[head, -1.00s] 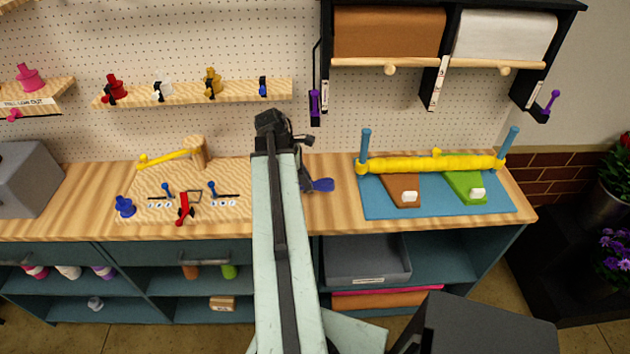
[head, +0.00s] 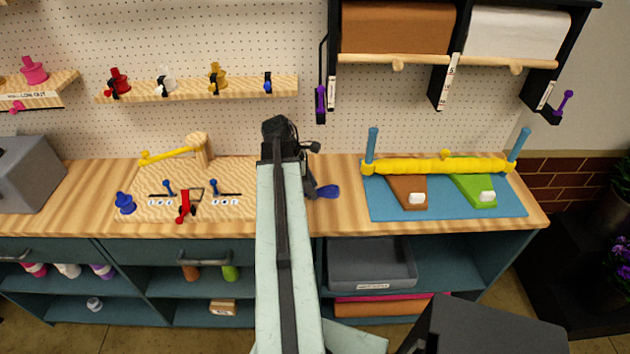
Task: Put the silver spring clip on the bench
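I cannot make out the silver spring clip for certain. A small whitish-silver piece (head: 166,80) with a black part stands on the narrow wall shelf (head: 130,95), between a red one and a gold one; its shape is too small to tell. The wooden bench (head: 340,219) runs across the view. My gripper (head: 281,135) is at the far end of my arm, over the back of the bench. It is seen from behind, and its fingertips are hidden, so I cannot see whether it holds anything.
A wooden board (head: 150,212) with a red clamp (head: 184,205) lies left of my arm. A blue-handled tool (head: 327,191) lies right of it. Further right is a blue mat (head: 390,211) with a yellow roll (head: 435,167). A grey box (head: 25,175) stands at far left.

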